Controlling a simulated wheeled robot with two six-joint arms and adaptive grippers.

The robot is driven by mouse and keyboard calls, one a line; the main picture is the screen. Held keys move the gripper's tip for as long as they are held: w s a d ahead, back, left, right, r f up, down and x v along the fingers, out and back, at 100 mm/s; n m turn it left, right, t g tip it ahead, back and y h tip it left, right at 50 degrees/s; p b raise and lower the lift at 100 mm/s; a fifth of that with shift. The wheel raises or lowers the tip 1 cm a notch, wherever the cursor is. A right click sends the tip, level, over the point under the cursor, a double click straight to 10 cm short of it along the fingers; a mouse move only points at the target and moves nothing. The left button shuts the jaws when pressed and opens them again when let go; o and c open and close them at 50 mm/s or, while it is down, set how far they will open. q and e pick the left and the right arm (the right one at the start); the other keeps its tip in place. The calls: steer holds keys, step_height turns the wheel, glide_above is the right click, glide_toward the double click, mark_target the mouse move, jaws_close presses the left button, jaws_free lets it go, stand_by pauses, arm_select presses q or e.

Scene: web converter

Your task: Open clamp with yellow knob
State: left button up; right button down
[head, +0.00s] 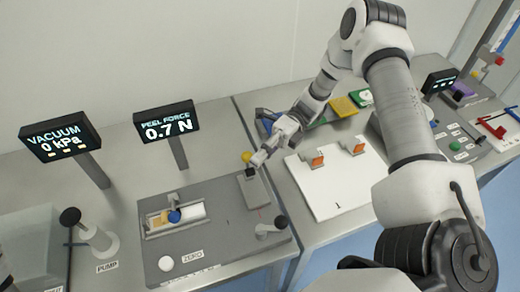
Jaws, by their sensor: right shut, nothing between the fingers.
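The yellow knob (247,157) shows as a small ball at the back right of the grey test plate. It sits just above a small dark clamp block (250,173) on a grey raised pad. My right gripper (257,161) is shut and empty, with its tips right beside the knob on its right. I cannot tell whether they touch it. The clamp's lever is too small and partly hidden to read its angle. My left gripper does not show.
A peel force display (165,120) stands behind. A white board (335,190) with orange pieces lies to the right.

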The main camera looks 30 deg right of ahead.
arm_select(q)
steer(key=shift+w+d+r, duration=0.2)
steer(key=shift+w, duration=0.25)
arm_select(e)
steer(key=shift+w+d, duration=0.2)
steer(key=shift+w, duration=0.2)
steer(key=shift+r, duration=0.1)
steer(key=f+v, duration=0.1)
steer(key=v, duration=1.1)
steer(key=shift+r, duration=0.4)
